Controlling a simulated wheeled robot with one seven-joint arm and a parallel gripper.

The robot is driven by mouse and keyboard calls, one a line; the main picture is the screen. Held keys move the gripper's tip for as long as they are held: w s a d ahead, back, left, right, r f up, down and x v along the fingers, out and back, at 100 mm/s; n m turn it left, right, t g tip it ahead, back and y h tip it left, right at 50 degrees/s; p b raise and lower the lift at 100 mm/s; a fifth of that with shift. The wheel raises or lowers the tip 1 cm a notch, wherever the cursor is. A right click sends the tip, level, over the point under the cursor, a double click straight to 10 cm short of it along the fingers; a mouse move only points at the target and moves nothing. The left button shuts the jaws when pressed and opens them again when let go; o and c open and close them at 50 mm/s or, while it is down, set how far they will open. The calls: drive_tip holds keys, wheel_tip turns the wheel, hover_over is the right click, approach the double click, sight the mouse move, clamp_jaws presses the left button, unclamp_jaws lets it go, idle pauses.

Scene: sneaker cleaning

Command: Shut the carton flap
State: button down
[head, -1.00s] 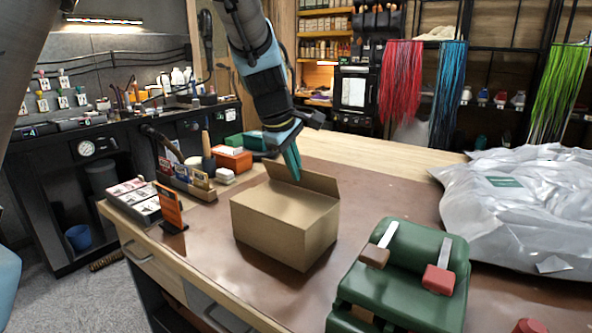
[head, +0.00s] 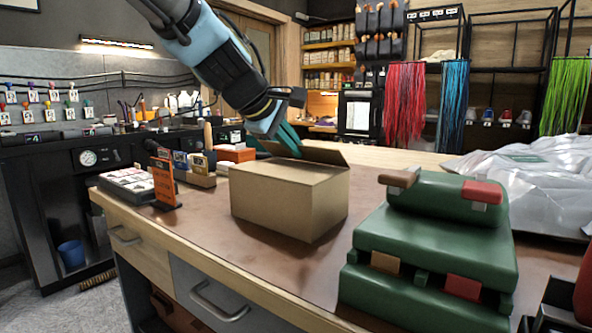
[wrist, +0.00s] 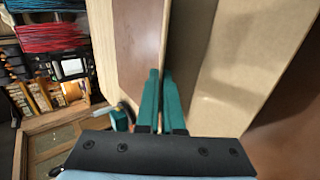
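The brown cardboard carton (head: 282,206) stands on the workbench in the head view. Its flap (head: 325,154) stands up along the far top edge; the rest of the top looks closed. My gripper (head: 291,148) reaches down to the flap with its teal fingers. In the wrist view the two fingers of my gripper (wrist: 161,72) lie close together at the upright flap (wrist: 190,40), with the carton's top (wrist: 235,80) to the right. The narrow gap between the fingers does not show clearly whether they pinch the flap.
A green padded stand (head: 440,235) sits close to the carton's right. A silvery bag (head: 540,178) lies at the far right. An orange sign (head: 164,183) and white trays (head: 128,183) stand to the left. Bare brown mat (head: 215,230) lies in front of the carton.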

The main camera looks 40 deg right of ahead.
drive_tip(key=shift+a+f+h+b, duration=0.25)
drive_tip(key=shift+f+h+b, duration=0.4)
drive_tip(key=shift+b, duration=2.55)
drive_tip(key=shift+s+a+r+t+h+b, duration=0.1)
drive_tip(key=shift+t+h+b, duration=0.25)
drive_tip(key=shift+b, duration=0.55)
drive_tip(key=c, duration=1.1)
unclamp_jaws()
drive_tip(key=shift+o, duration=0.2)
drive_tip(key=shift+r+p, duration=0.15)
drive_tip(key=shift+p, duration=0.25)
